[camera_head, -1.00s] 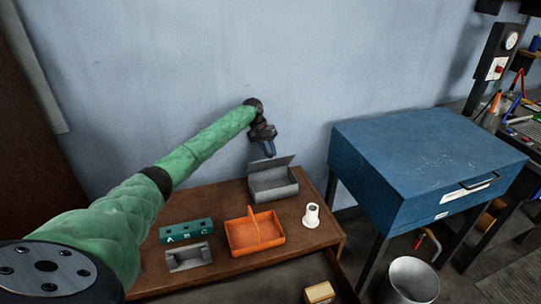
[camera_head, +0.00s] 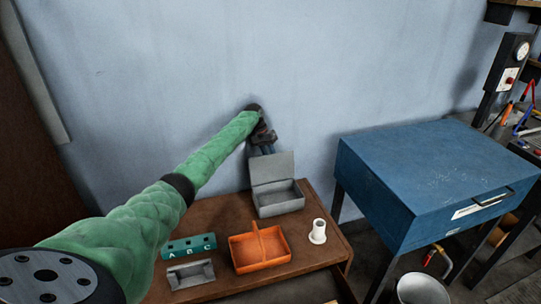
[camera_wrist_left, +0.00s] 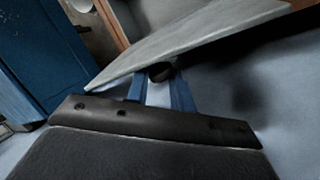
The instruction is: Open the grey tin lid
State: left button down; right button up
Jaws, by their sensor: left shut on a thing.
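The grey tin (camera_head: 280,205) stands at the back of the brown table. Its lid (camera_head: 272,168) is swung up, close to upright, and leans back towards the wall, so the inside of the tin shows. My left gripper (camera_head: 266,149) is behind the lid's upper edge, close to the wall. In the left wrist view the lid (camera_wrist_left: 185,42) spans the frame just past the blue fingers of my left gripper (camera_wrist_left: 160,85). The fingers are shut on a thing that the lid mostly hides. My right gripper is not in view.
An orange divided tray (camera_head: 262,262), a white flanged spool (camera_head: 318,232), a green block marked A B C (camera_head: 188,246) and a grey holder (camera_head: 190,274) stand on the table (camera_head: 225,215). A blue cabinet (camera_head: 420,180) is to the right; the wall is close behind.

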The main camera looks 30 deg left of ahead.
pick_arm(q)
jog(key=shift+s+a+f, duration=0.3)
jog(key=shift+a+f, duration=0.1)
jog(key=shift+f, duration=0.2)
jog(key=c, duration=1.3)
grip_release()
jog(key=shift+a, duration=0.15)
jog(key=shift+c, duration=0.2)
jog(key=shift+o, duration=1.1)
jog(key=shift+s+a, duration=0.15)
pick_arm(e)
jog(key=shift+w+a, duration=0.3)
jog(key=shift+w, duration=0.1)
pick_arm(q)
jog(key=shift+d+r, duration=0.15)
jog(key=shift+d, duration=0.05)
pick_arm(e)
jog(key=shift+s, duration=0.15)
